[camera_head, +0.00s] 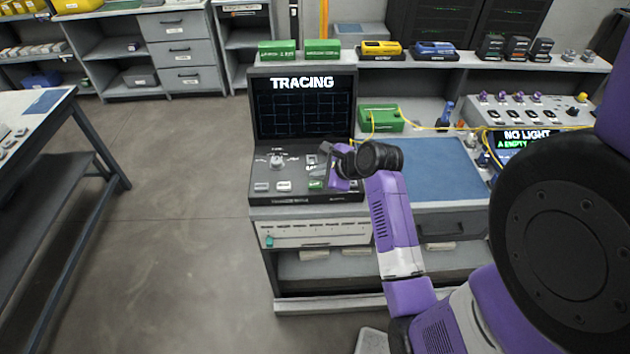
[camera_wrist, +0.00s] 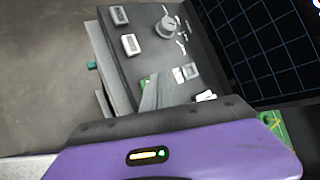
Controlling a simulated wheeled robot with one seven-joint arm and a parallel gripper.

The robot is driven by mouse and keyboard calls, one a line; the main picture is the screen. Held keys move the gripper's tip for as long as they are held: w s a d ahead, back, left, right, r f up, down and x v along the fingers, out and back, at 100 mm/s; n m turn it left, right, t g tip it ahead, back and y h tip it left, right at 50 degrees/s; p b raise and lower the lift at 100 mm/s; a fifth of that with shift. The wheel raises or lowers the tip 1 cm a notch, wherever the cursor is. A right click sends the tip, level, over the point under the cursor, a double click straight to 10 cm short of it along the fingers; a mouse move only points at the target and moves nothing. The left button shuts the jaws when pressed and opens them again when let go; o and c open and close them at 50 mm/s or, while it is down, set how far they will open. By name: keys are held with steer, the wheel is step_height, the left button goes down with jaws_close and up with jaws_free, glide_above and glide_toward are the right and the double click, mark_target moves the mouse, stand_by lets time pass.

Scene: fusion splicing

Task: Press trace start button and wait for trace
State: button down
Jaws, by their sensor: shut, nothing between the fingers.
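The trace unit's dark screen (camera_head: 303,108) reads "TRACING" over an empty-looking blue grid; part of that grid also shows in the wrist view (camera_wrist: 262,50). Its sloped control panel (camera_head: 285,168) carries a knob (camera_head: 276,160), pale buttons and a green button (camera_head: 316,184) near the front right. My gripper (camera_head: 328,180) is shut and empty, its tips down at the panel beside the green button. In the wrist view the grey fingers (camera_wrist: 157,92) cover most of that spot, with a sliver of green showing. I cannot tell whether the tips touch the button.
A blue mat (camera_head: 435,168) lies on the bench right of the unit. A green box (camera_head: 381,118) with a yellow cable stands behind my wrist. A second device (camera_head: 527,139) at the right reads "NO LIGHT". Labelled boxes line the shelf above.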

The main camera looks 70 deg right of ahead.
mark_target(318, 186)
steer(key=shift+r+p, duration=2)
steer(key=shift+f, duration=0.1)
